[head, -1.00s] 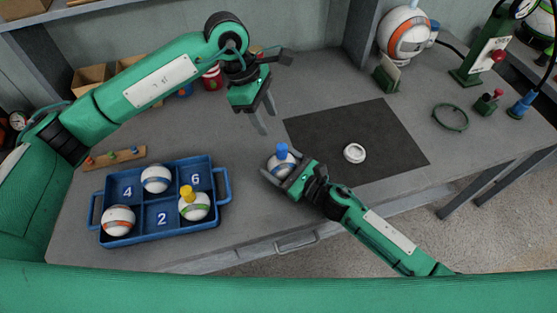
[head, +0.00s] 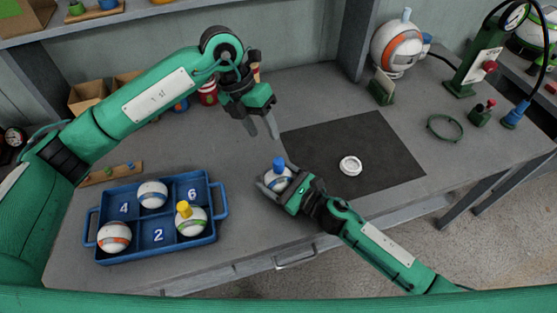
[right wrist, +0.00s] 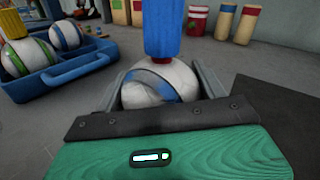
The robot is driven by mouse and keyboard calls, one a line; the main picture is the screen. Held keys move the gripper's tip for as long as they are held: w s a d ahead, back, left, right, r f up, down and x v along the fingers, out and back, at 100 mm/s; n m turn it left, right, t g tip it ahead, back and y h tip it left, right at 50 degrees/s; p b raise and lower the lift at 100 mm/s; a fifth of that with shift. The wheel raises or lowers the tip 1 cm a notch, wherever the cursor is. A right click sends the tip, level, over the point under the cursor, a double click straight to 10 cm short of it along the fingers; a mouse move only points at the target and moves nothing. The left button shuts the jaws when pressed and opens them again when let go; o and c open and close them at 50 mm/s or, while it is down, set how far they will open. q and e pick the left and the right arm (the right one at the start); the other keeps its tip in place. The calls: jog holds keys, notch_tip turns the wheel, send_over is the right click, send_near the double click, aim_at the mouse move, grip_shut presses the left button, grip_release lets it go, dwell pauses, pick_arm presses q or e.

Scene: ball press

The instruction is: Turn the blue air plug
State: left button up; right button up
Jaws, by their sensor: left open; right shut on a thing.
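A white ball with a blue stripe (head: 279,181) sits between the fingers of my right gripper (head: 272,186), which is shut on it near the table's front. The blue air plug (head: 279,163) stands upright on top of the ball. In the right wrist view the plug (right wrist: 162,28) rises from the ball (right wrist: 160,82) with a red part at its base. My left gripper (head: 262,128) is open and empty, above and behind the plug with its fingers pointing down, apart from it.
A blue tray (head: 225,200) with several balls, one with a yellow plug (head: 183,209), stands at the left. A dark mat (head: 385,140) with a white ring (head: 350,166) lies at the right. A green ring (head: 445,128) and a gauge stand (head: 475,70) are beyond.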

aim_at(278, 160)
pick_arm(q)
jog(key=d+f+n, duration=0.1)
jog(key=f+n, duration=0.2)
jog(key=n, duration=0.3)
jog(key=s+d+f+n, duration=0.1)
jog(key=f+n, duration=0.3)
jog(key=n, duration=0.2)
jog(key=d+f+n, duration=0.2)
jog(key=f+n, duration=0.1)
jog(key=n, duration=0.3)
jog(key=shift+s+f+n, duration=0.3)
jog(key=shift+s, duration=0.05)
jog(key=shift+c, duration=0.3)
jog(key=c, duration=0.9)
